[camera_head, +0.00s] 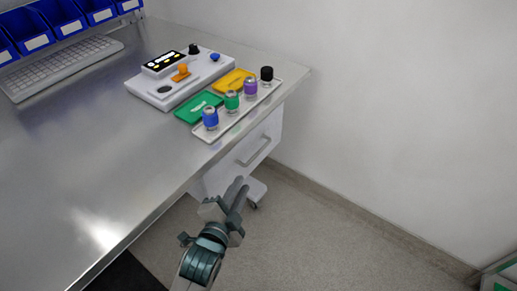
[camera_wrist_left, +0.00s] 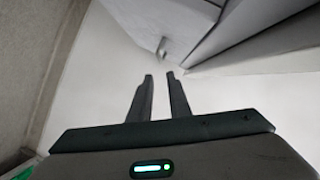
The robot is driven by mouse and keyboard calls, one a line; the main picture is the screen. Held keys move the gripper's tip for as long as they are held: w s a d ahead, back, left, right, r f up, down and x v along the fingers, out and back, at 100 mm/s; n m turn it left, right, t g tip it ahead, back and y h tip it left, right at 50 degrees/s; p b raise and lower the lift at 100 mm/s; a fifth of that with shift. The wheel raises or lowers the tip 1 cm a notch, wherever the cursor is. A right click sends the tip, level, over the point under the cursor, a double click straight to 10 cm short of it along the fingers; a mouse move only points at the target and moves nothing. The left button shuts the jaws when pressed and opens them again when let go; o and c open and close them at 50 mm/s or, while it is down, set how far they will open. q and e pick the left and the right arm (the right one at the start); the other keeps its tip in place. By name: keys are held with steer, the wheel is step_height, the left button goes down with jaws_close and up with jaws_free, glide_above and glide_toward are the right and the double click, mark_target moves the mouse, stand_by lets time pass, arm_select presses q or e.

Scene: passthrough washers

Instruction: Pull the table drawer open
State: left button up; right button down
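The white table drawer (camera_head: 264,139) is under the right end of the metal table (camera_head: 110,125), with a grey bar handle (camera_head: 254,151) on its front. It looks shut. My left gripper (camera_head: 241,184) is in front of and below the handle in the head view, apart from it and empty. In the left wrist view the two fingers of my left gripper (camera_wrist_left: 160,75) are parted, with a clear gap between them. The drawer handle (camera_wrist_left: 162,47) shows just beyond the fingertips there. My right gripper is not in view.
On the table are a tray (camera_head: 207,136) of several colour-capped jars, green and yellow plates, a white control box (camera_head: 170,92), a keyboard (camera_head: 55,70) and blue bins (camera_head: 62,15). A wall (camera_head: 400,110) stands right. The floor (camera_head: 320,240) before the drawer is clear.

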arm_select(q)
glide_toward(258, 152)
steer(key=x, duration=0.5)
steer(key=p+x, duration=0.1)
steer(key=x, duration=0.2)
steer(key=shift+w+f, duration=0.1)
steer(key=shift+f, duration=0.2)
steer(key=shift+x, duration=0.9)
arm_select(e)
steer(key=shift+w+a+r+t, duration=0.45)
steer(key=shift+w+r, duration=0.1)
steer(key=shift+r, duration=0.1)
arm_select(q)
jaws_close()
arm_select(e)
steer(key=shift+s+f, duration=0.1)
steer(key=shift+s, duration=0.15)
